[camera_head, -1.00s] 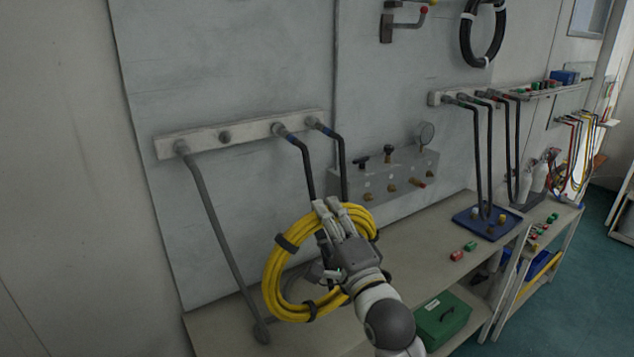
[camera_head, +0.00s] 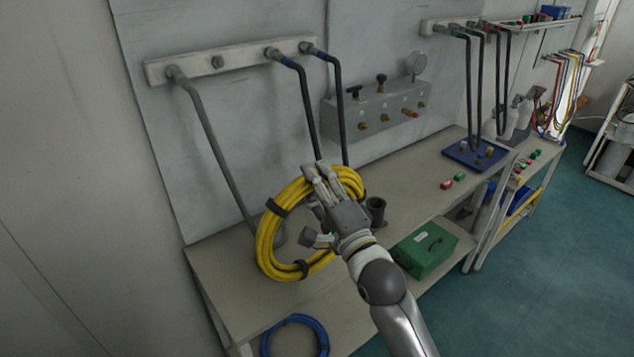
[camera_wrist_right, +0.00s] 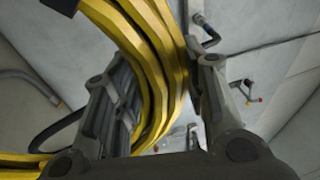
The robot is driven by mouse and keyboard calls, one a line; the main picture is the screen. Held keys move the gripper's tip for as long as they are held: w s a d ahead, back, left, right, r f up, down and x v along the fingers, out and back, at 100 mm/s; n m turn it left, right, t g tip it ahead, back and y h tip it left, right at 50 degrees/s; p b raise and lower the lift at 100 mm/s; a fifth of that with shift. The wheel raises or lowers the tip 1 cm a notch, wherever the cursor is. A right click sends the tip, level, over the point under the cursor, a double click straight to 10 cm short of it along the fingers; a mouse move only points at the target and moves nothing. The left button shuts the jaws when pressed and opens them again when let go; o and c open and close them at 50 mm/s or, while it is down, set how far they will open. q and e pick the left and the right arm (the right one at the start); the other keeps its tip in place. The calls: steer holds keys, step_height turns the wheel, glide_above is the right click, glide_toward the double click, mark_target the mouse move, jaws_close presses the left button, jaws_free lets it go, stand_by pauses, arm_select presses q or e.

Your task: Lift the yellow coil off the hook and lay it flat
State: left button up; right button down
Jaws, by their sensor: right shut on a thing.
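The yellow coil (camera_head: 268,240) is a ring of hose bound with dark straps. It is tilted and stands off the wall, in front of the bench top (camera_head: 215,250); whether its lower edge touches the bench I cannot tell. My right gripper (camera_head: 318,180) is shut on the coil's upper right part. In the right wrist view the coil (camera_wrist_right: 165,65) passes between the two fingers. The wall rail (camera_head: 235,60) carries a bare peg (camera_head: 217,62) and hanging hoses, and no yellow coil hangs on it. My left gripper is out of view.
Dark hoses (camera_head: 307,108) hang behind the coil. A dark cup (camera_head: 376,208) stands beside my gripper. A valve box (camera_head: 375,108) is on the wall. A green case (camera_head: 425,250) and a blue coil (camera_head: 295,335) lie below the bench top. Bench room shows left of the coil.

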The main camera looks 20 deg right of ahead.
steer(key=shift+f+b, duration=2.1)
steer(key=shift+f, duration=0.85)
steer(key=shift+r, duration=0.1)
